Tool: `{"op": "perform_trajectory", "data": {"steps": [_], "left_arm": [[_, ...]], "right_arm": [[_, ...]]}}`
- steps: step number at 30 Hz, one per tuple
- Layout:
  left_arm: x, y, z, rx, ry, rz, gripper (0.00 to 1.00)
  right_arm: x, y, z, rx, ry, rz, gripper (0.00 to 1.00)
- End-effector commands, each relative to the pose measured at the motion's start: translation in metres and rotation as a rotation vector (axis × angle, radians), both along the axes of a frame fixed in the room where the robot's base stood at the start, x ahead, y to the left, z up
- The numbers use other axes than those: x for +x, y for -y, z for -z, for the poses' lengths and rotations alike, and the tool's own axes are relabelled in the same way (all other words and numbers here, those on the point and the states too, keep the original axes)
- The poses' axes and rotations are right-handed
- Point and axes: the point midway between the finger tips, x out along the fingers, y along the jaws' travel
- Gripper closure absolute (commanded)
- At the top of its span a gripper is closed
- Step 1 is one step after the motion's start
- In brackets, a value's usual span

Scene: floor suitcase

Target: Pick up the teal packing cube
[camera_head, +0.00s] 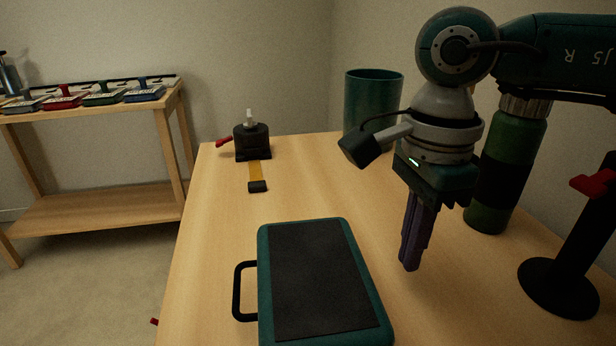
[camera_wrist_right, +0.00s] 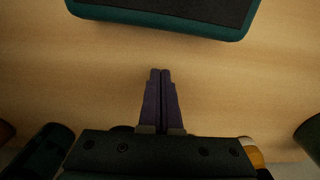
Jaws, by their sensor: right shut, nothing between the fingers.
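The teal packing cube (camera_head: 384,318) lies flat on the wooden table, with a black panel on top and a black handle on its left side. Its near part is cut off by the bottom of the head view. In the right wrist view, its edge (camera_wrist_right: 170,22) shows at the top, ahead of the fingertips and apart from them. My right gripper (camera_head: 410,266) points down to the right of the cube, shut and empty. Its two purple fingers also show together in the wrist view (camera_wrist_right: 160,72). My left gripper is not in view.
A black device (camera_head: 252,143) with a yellow strip stands at the table's far left. A teal bin (camera_head: 366,98) and a green cylinder (camera_head: 497,190) stand behind my right arm. A black stand (camera_head: 558,290) is at the right. A shelf (camera_head: 90,215) stands left, across the floor.

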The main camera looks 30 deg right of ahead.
Motion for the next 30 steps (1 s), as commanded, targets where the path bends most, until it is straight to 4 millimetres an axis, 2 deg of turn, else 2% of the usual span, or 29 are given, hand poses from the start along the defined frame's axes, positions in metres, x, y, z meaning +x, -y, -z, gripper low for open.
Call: {"op": "perform_trajectory", "data": {"steps": [1,3,6,10,26,30], "left_arm": [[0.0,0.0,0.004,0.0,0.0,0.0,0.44],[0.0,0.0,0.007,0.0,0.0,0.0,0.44],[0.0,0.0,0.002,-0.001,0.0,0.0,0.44],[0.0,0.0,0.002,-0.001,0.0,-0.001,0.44],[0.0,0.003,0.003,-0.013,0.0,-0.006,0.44],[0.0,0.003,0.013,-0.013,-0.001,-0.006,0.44]], "right_arm": [[-0.001,0.0,0.014,0.0,-0.003,0.002,1.0],[-0.001,0.0,0.027,0.0,-0.004,0.0,1.0],[0.005,-0.019,0.021,0.003,0.002,-0.005,1.0],[0.008,-0.032,0.021,0.003,0.002,-0.002,1.0],[0.01,-0.042,0.021,0.002,0.001,-0.001,1.0],[0.017,-0.068,0.024,0.005,0.003,-0.005,1.0]]}}
